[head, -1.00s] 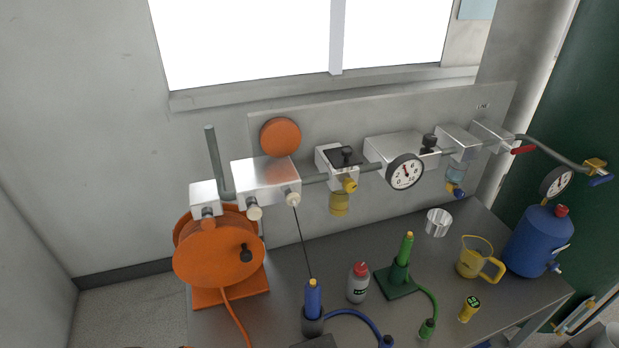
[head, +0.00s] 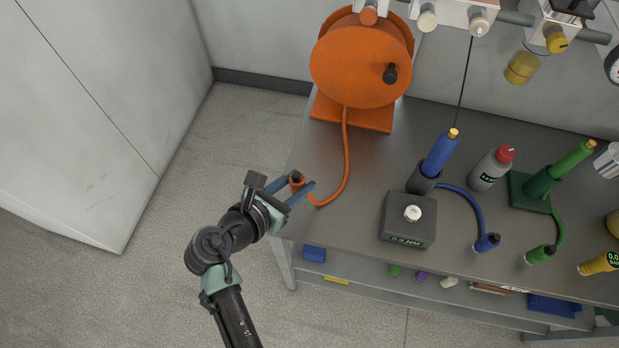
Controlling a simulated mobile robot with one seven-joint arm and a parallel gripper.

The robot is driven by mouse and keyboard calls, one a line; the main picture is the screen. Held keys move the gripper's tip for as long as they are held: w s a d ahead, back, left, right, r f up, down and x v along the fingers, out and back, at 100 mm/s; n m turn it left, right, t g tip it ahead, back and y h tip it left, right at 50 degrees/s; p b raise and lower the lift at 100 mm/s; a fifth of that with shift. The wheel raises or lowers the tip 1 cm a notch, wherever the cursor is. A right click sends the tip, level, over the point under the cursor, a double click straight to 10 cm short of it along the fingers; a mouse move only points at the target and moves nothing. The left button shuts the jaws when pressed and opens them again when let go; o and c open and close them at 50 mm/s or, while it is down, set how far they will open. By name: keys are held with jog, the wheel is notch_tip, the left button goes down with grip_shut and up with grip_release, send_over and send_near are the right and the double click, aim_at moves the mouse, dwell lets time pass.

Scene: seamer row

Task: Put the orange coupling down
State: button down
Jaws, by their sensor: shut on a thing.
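The orange coupling (head: 300,188), with a dark end, is held between the blue fingers of my gripper (head: 298,184) in the head view. My gripper is shut on it near the left edge of the grey bench (head: 370,170). An orange hose (head: 347,160) runs from the coupling up to the orange reel (head: 360,65) at the back left of the bench. I cannot tell whether the coupling touches the bench top or is held above it.
A dark grey block with a white knob (head: 408,218) stands right of my gripper. Beyond it are a blue tool (head: 440,153), a grey bottle with a red cap (head: 491,168) and a green tool (head: 556,175). Bare bench lies between hose and block.

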notch_tip(320, 180, down, 7)
jog(key=shift+f+b, duration=0.15)
jog(key=shift+b, duration=0.45)
jog(key=c, duration=0.5)
grip_release()
jog(key=v, duration=1.2)
jog(key=shift+a+p, duration=0.1)
jog(key=shift+p, duration=0.3)
jog(key=shift+w, duration=0.1)
